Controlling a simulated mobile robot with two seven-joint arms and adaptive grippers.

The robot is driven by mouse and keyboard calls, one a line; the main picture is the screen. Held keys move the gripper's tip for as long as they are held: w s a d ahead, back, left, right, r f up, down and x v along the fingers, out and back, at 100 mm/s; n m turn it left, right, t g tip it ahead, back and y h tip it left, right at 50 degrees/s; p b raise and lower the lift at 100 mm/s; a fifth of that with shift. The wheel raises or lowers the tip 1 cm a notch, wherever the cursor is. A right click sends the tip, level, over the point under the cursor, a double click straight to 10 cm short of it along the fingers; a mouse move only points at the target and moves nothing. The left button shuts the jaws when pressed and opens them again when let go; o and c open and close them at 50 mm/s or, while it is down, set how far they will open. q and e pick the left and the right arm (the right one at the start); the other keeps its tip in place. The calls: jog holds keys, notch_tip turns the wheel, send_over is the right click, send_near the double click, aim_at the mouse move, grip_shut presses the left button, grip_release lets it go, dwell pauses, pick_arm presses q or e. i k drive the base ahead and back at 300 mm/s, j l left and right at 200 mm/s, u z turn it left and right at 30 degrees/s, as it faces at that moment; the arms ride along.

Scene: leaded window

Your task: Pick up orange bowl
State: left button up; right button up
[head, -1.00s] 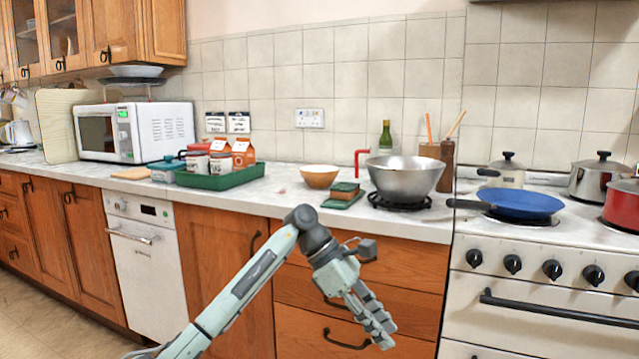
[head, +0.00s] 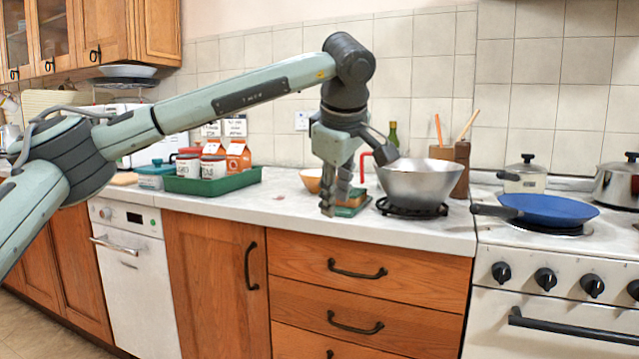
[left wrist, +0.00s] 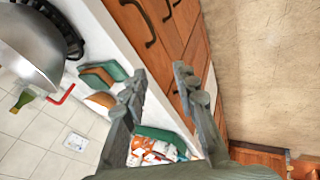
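The orange bowl (head: 311,182) sits on the pale countertop, partly hidden behind my left gripper in the head view. In the left wrist view the bowl (left wrist: 99,101) shows beside one finger, partly covered by it. My left gripper (head: 328,208) points down near the counter's front edge, in front of the bowl and apart from it as far as I can tell. In the left wrist view the two fingers of my left gripper (left wrist: 158,72) are spread with nothing between the tips. My right gripper is not in view.
A green tray (head: 212,186) with cartons and canisters is to the left. Counter between tray and bowl is mostly clear.

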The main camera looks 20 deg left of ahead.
aim_at(310, 178)
jog(key=i+j, duration=0.4)
jog(key=i, duration=0.15)
jog(key=i+j, duration=0.4)
jog(key=i, duration=0.1)
